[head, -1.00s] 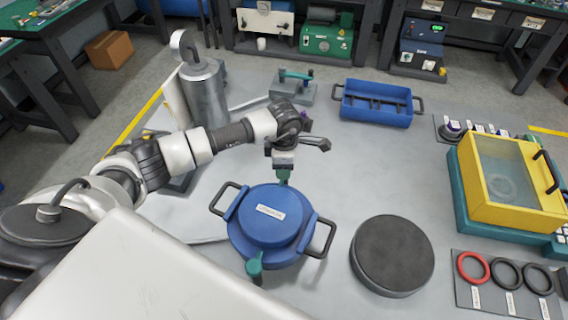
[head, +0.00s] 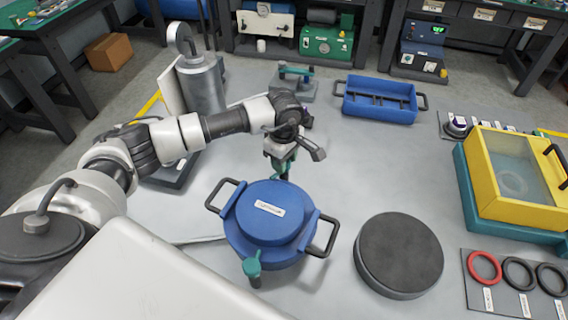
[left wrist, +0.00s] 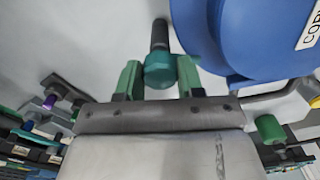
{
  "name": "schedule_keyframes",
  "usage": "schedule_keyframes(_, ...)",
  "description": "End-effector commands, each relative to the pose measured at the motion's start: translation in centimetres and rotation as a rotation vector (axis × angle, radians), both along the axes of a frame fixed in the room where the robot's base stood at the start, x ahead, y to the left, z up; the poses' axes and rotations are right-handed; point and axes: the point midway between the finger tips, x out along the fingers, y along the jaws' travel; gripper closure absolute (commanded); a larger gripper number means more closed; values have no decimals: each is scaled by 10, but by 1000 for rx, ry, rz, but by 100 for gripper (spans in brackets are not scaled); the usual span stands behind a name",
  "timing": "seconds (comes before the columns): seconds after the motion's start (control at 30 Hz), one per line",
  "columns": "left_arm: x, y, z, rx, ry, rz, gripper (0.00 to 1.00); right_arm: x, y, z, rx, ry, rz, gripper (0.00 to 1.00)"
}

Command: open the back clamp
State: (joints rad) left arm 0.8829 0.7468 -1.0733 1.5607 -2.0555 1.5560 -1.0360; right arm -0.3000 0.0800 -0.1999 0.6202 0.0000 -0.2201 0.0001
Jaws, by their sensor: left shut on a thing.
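The blue round vessel (head: 263,228) with a labelled lid and two dark side handles stands on the grey table. Its front clamp (head: 252,266) is teal with a dark stem. The back clamp is at the vessel's far edge, mostly hidden by my left gripper (head: 281,170) in the head view. In the left wrist view the back clamp's teal knob (left wrist: 159,70) and dark stem show beside the blue vessel (left wrist: 245,35). The green fingers of my left gripper (left wrist: 158,78) are shut on that knob. My right gripper is not in view.
A dark round disc (head: 399,255) lies right of the vessel. A blue tray (head: 379,101) is at the back, a yellow box (head: 497,207) at the right, with a panel of rings (head: 510,285) before it. A metal cylinder (head: 203,92) stands at the back left.

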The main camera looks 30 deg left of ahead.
Motion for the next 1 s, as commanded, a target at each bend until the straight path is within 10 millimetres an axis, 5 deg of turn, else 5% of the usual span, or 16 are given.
schedule_keyframes(1.0,0,0,-1,1,-1,-808,83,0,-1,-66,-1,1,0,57)
